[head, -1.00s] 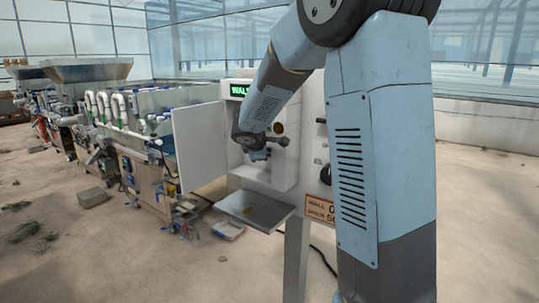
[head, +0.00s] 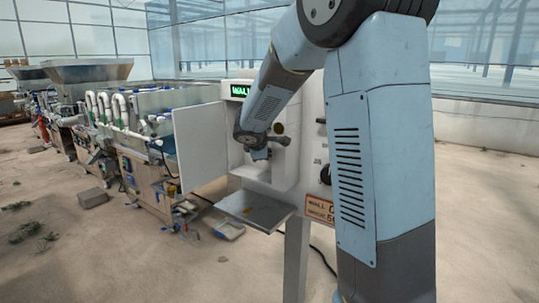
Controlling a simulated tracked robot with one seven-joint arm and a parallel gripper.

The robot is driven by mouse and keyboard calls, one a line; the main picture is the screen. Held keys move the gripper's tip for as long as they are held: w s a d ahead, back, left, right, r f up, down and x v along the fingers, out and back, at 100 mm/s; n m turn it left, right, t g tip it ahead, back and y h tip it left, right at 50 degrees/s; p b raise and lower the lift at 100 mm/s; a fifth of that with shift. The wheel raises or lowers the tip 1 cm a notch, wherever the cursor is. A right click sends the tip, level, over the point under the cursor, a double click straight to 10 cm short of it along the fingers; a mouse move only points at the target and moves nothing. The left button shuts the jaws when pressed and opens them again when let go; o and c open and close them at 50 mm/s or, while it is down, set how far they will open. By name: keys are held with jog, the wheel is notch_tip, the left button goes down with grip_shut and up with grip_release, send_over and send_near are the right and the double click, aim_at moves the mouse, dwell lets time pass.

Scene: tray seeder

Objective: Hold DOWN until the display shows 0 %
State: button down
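The white control cabinet (head: 284,182) stands on a post in the middle of the head view, with its door (head: 201,145) swung open to the left. A small display (head: 240,90) at its top left glows green and reads "WALL", its right end cut off by my arm. No percentage is readable. My gripper (head: 258,154) is at the cabinet's open front, small and dark. I cannot tell whether its fingers are open or shut, or whether it touches a button. The DOWN button is not visible; it may be hidden behind my gripper or arm.
A grey shelf (head: 254,210) juts out below the cabinet opening. An orange label (head: 319,210) reading "WALL" and more hangs at its lower right, partly covered by my arm. The tray seeder line (head: 135,125) runs along the left. Open floor (head: 110,255) lies in front.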

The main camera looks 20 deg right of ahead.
jog(key=shift+w+d+r, duration=0.15)
jog(key=shift+d+r, duration=0.05)
jog(key=shift+d, duration=0.2)
jog(key=shift+w+d+r, duration=0.15)
jog(key=shift+d, duration=0.25)
dwell(2.8)
jog(key=shift+a, duration=0.1)
dwell(4.0)
jog(key=shift+a+f, duration=0.15)
jog(key=shift+a, duration=0.15)
jog(key=shift+a, duration=0.1)
